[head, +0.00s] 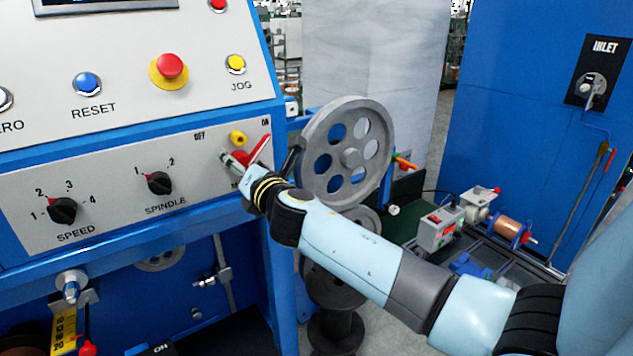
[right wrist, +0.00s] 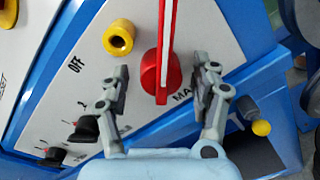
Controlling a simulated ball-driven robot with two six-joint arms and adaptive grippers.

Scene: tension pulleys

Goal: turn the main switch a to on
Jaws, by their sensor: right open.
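The main switch (head: 262,147) is a red rotary knob with a long red handle on the grey lower panel. Its handle leans to the upper right, on the side of the ON label (head: 265,121) and away from the OFF label (head: 199,135). In the right wrist view the red knob (right wrist: 153,80) and its pale-edged handle show between my fingers. My right gripper (head: 231,163) is open at the switch, its fingers (right wrist: 161,72) on either side of the knob with gaps visible. It partly hides the knob in the head view. My left gripper is not in view.
A yellow ring-like part (head: 238,138) sits just above the knob. The spindle selector (head: 158,183) and speed selector (head: 63,211) are to the left. A large grey pulley wheel (head: 350,159) stands right of the panel, close behind my right arm.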

